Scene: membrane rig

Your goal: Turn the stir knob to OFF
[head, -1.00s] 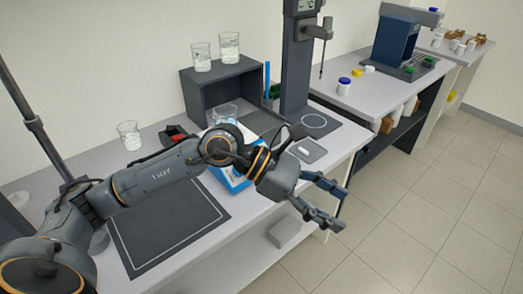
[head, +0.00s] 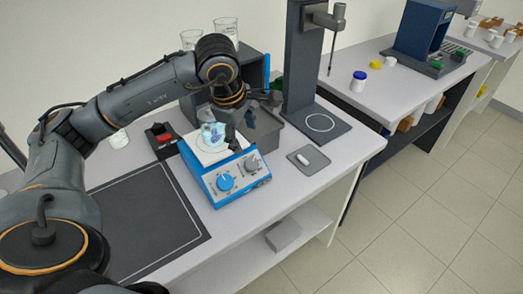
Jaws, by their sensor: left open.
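The blue stirring hotplate (head: 215,192) stands on the bench with two knobs on its sloped front: a blue knob (head: 226,182) on the left and a grey knob (head: 251,163) on the right. Their labels are too small to read, so I cannot tell which one is for stirring or where it points. A beaker with bluish contents (head: 213,134) is on its white top plate. My left gripper (head: 252,118) is open, above and behind the knobs near the beaker, apart from both knobs. My right gripper is out of view.
A dark mat (head: 140,232) lies left of the hotplate. A small tray with a white stir bar (head: 309,160) lies to the right. A stand (head: 303,70) rises behind it. A dark shelf box with beakers on top is partly hidden behind my arm.

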